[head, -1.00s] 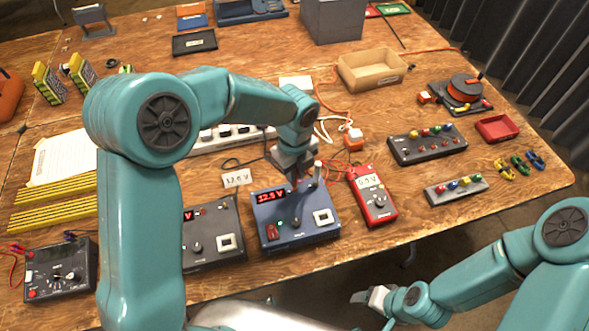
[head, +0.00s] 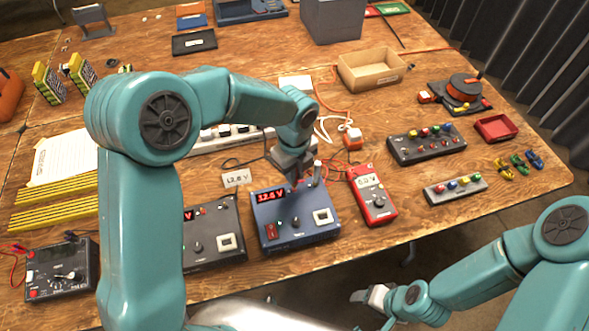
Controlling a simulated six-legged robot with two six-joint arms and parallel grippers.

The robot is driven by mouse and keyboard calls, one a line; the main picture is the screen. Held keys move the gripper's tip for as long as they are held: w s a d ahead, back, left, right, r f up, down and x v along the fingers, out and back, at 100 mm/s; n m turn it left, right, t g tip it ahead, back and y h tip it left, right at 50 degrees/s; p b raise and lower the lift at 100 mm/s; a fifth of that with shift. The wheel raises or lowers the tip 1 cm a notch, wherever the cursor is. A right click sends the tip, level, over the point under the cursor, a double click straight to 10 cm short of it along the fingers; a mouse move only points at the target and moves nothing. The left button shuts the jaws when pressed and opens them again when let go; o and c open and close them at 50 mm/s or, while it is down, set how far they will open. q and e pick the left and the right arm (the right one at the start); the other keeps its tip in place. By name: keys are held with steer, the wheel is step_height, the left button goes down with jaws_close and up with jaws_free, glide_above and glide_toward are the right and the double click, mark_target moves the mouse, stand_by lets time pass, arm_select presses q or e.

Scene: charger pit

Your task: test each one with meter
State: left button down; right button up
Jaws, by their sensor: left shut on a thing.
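The red meter (head: 373,194) lies on the table to the right of the blue charger, its small display lit but hard to read. The blue charger (head: 297,238) has a red display that seems to read 12.6 V. A dark grey charger (head: 214,256) stands left of it, partly behind my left arm. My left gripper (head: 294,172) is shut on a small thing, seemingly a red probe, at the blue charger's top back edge. Whether its tip touches a terminal is unclear. My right gripper (head: 371,296) hangs off the table's front edge; its jaws are too small to judge.
A black-faced instrument (head: 62,271) stands at front left. A cardboard tray (head: 371,82), terminal blocks (head: 427,145) and a red tray (head: 496,128) are on the right.

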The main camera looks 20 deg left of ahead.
arm_select(q)
steer(key=shift+f+b, duration=0.4)
steer(key=shift+f, duration=0.5)
stand_by(1.8)
steer(key=c, duration=0.7)
jaws_free()
steer(key=shift+r+p, duration=3.15)
steer(key=shift+r, duration=0.65)
